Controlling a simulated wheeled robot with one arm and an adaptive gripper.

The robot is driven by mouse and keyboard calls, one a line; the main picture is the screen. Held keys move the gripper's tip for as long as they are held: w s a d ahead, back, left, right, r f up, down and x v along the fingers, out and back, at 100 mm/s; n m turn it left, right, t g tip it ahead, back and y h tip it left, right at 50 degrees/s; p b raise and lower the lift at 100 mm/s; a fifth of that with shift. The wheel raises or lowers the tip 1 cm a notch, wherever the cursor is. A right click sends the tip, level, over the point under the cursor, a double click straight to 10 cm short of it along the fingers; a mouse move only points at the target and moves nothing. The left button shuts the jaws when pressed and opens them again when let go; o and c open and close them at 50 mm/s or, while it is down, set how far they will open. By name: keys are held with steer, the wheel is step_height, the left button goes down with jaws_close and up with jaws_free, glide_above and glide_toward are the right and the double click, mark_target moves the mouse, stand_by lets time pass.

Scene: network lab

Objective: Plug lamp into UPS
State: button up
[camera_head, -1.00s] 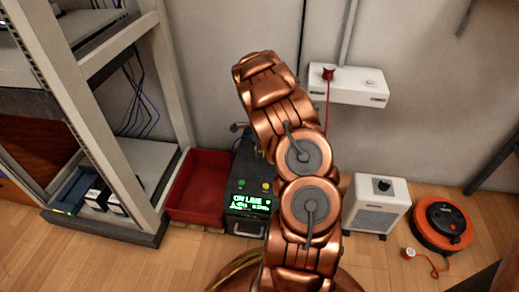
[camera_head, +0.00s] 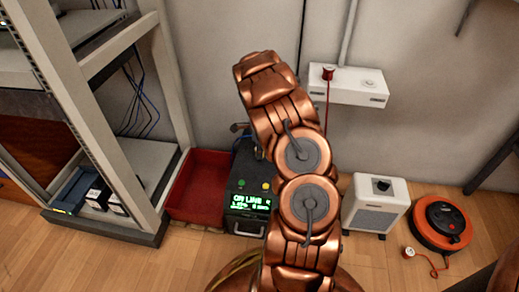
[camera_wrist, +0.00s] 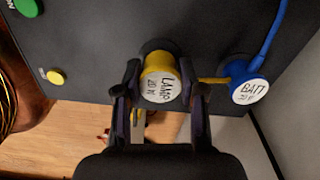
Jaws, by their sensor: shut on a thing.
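The UPS (camera_head: 240,222) is a dark box on the floor with a lit green "ON LINE" display, partly hidden behind my arm. In the wrist view its dark panel (camera_wrist: 95,45) fills the upper part. My gripper (camera_wrist: 160,82) is shut on the yellow lamp plug (camera_wrist: 161,80), whose white end face reads "LAMP". The plug sits over a dark round socket on the panel; I cannot tell how deep it is. A yellow cable runs right from it. A blue plug (camera_wrist: 246,82) labelled "BATT" with a blue cable is beside it on the right.
A red bin (camera_head: 198,190) and a rack (camera_head: 105,150) stand left of the UPS. A white heater-like box (camera_head: 376,208) and an orange cable reel (camera_head: 440,222) are on the right. A white wall outlet box (camera_head: 346,88) holds a red plug (camera_head: 328,73).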

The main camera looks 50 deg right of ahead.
steer(key=shift+f, duration=0.5)
steer(key=o, duration=1.1)
steer(key=shift+o, duration=0.2)
steer(key=shift+r, duration=0.15)
step_height(320, 180, up, 11)
steer(key=shift+f, duration=0.1)
steer(key=shift+r, duration=0.45)
